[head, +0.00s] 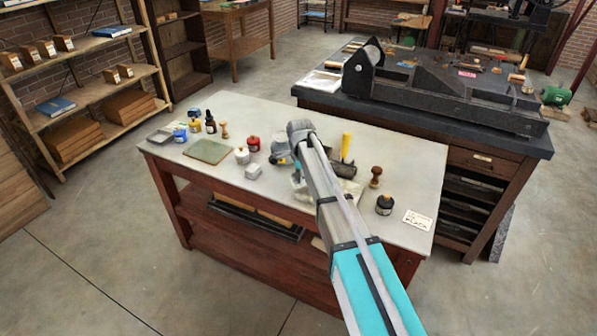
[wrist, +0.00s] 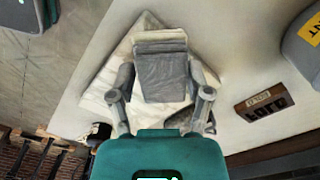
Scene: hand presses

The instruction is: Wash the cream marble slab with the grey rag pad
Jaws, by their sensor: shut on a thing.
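The cream marble slab (wrist: 98,92) lies on the table, tilted in the wrist view. In the head view a pale part of it (head: 299,190) shows beside my arm, which hides much of the rest. The grey rag pad (wrist: 162,78) is a folded grey cloth block over the middle of the slab. My gripper (wrist: 162,92) is shut on the pad, one finger on each side. I cannot tell whether the pad's underside touches the slab. In the head view my arm hides the pad.
A wooden type block (wrist: 265,103) lies right of the slab in the wrist view. In the head view a yellow-handled roller (head: 346,146), a wooden-handled stamp (head: 376,175) and a black jar (head: 384,205) stand right of my arm. A white jar (head: 242,156) and grey block (head: 253,171) stand left.

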